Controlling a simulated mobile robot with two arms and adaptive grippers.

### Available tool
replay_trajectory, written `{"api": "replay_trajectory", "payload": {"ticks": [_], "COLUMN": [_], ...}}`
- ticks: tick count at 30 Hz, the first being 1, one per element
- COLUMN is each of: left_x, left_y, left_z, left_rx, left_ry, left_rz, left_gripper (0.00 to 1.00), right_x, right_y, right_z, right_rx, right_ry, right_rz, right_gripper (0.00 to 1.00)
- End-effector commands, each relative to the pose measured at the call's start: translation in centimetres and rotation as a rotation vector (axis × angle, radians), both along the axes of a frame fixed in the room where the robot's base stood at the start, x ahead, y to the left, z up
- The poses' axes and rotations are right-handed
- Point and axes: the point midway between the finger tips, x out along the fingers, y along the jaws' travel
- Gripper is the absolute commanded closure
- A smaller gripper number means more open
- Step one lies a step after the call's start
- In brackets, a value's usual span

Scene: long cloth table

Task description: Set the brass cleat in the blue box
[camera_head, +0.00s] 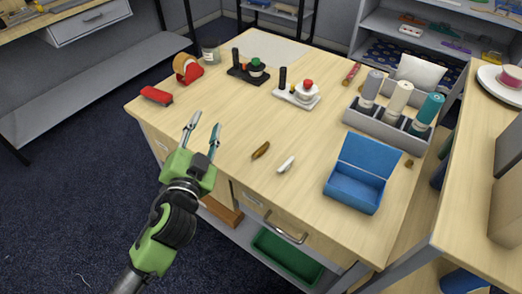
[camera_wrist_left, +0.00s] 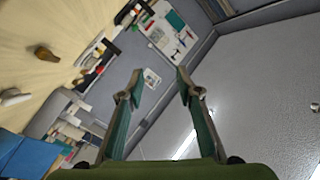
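The brass cleat (camera_head: 261,151) lies on the wooden table top near its front edge. It also shows at the upper left of the left wrist view (camera_wrist_left: 46,53). The blue box (camera_head: 353,188) stands to its right with its lid raised, and the inside that shows is empty. Its blue side shows at the lower left of the left wrist view (camera_wrist_left: 30,156). My left gripper (camera_head: 206,121) is left of the brass cleat, apart from it. Its fingers are spread, with nothing between them, in the left wrist view too (camera_wrist_left: 159,74). My right gripper is not in view.
A white cleat (camera_head: 286,164) lies between the brass cleat and the blue box. A grey tray (camera_head: 365,122) with several spools stands behind the box. A red stapler (camera_head: 156,96), a tape dispenser (camera_head: 187,69) and a jar (camera_head: 210,53) stand at the left. The table's middle is clear.

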Motion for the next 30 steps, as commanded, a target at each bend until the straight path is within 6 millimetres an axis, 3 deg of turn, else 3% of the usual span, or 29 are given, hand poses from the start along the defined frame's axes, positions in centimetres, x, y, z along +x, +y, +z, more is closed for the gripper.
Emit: {"api": "replay_trajectory", "payload": {"ticks": [1, 3, 6, 8, 9, 11, 12, 15, 19, 24, 27, 30], "left_x": [-0.1, -1.6, -5.7, -8.6, -10.3, -12.3, -13.0, -12.5, -8.8, -4.2, -2.8, -1.9], "left_y": [-2.7, -7.6, -14.7, -18.3, -20.2, -22.2, -22.7, -21.3, -15.7, -8.4, -6.4, -6.3], "left_z": [5.9, 12.3, 16.5, 16.6, 15.7, 13.1, 10.8, 4.4, -1.6, -4.0, -4.3, -4.9], "left_rx": [0.065, 0.202, 0.439, 0.607, 0.730, 0.931, 1.077, 1.455, 1.895, 2.250, 2.335, 2.359], "left_ry": [-0.174, -0.418, -0.701, -0.836, -0.910, -0.993, -1.026, -1.028, -0.898, -0.686, -0.616, -0.596], "left_rz": [-0.086, -0.240, -0.479, -0.626, -0.722, -0.861, -0.948, -1.125, -1.243, -1.260, -1.253, -1.252], "left_gripper": [0.68, 0.68, 0.68, 0.68, 0.68, 0.68, 0.68, 0.68, 0.68, 0.68, 0.68, 0.68], "right_x": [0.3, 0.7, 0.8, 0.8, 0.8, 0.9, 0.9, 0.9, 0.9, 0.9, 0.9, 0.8], "right_y": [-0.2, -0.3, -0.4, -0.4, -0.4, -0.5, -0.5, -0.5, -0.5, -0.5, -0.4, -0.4], "right_z": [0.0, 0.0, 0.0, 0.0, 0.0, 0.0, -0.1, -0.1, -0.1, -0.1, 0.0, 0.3], "right_rx": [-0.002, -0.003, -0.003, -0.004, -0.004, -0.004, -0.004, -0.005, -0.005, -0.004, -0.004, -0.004], "right_ry": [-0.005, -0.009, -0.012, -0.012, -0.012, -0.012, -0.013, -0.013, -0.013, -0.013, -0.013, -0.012], "right_rz": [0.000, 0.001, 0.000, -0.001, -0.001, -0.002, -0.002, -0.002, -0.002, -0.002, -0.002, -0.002], "right_gripper": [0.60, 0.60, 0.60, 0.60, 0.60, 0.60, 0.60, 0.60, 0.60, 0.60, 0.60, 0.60]}}
